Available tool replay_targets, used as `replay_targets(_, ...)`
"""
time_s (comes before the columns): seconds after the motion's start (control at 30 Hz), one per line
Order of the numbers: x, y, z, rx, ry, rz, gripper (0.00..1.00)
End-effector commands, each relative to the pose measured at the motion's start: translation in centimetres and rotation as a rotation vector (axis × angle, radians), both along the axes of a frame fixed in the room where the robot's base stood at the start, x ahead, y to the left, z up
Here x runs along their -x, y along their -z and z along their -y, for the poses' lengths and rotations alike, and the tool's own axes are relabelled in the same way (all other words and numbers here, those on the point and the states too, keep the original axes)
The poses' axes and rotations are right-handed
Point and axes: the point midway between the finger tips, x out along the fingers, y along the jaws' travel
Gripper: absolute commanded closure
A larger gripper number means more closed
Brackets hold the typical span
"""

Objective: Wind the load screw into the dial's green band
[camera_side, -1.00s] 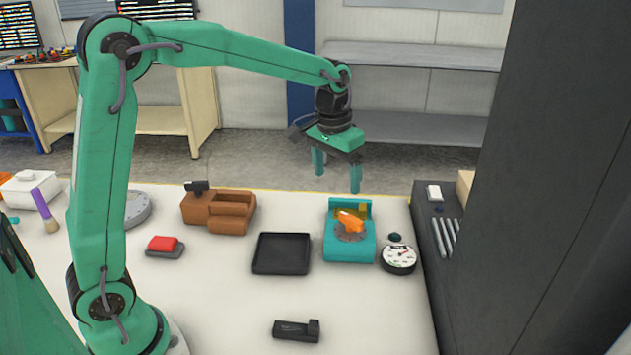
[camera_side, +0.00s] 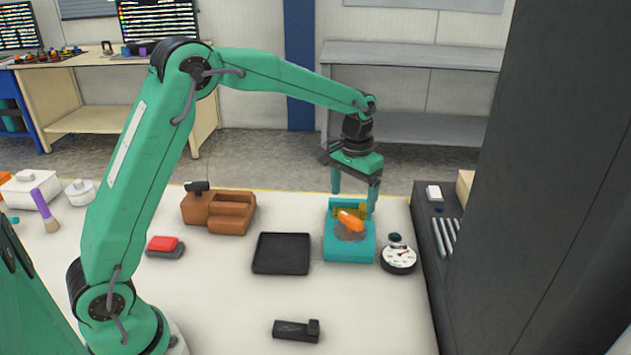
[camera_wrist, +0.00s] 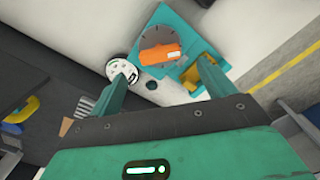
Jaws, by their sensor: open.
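The load screw shows as an orange handle (camera_side: 351,221) on a grey disc, on top of a teal block (camera_side: 350,249). In the wrist view the orange handle (camera_wrist: 160,53) lies between and beyond my fingertips. The round white dial (camera_side: 399,259) stands just right of the block, and it also shows in the wrist view (camera_wrist: 121,68); its needle and band are too small to read. My gripper (camera_side: 354,204) is open and empty, pointing down above the back of the block; it also shows in the wrist view (camera_wrist: 163,76). A yellow part (camera_wrist: 205,72) sits near the right finger.
A black tray (camera_side: 281,254) lies left of the block. A brown wooden holder (camera_side: 219,212), a red button (camera_side: 164,245) and a black clamp-like piece (camera_side: 297,330) are on the white table. A tall dark cabinet (camera_side: 540,200) closes the right side.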

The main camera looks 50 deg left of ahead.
Motion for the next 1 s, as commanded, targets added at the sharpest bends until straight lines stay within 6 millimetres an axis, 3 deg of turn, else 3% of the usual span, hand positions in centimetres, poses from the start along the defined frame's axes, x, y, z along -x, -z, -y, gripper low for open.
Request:
replay_targets(0.4, 0.0, 5.0, 0.0, 0.0, 0.0, -0.002, 0.18)
replay_targets(0.87, 0.0, 6.1, 0.0, 0.0, 0.0, 0.0, 0.18)
replay_targets(0.9, 0.0, 6.1, 0.0, 0.0, 0.0, 0.0, 0.2)
replay_targets(1.0, 0.0, 6.1, 0.0, 0.0, 0.0, 0.0, 0.4)
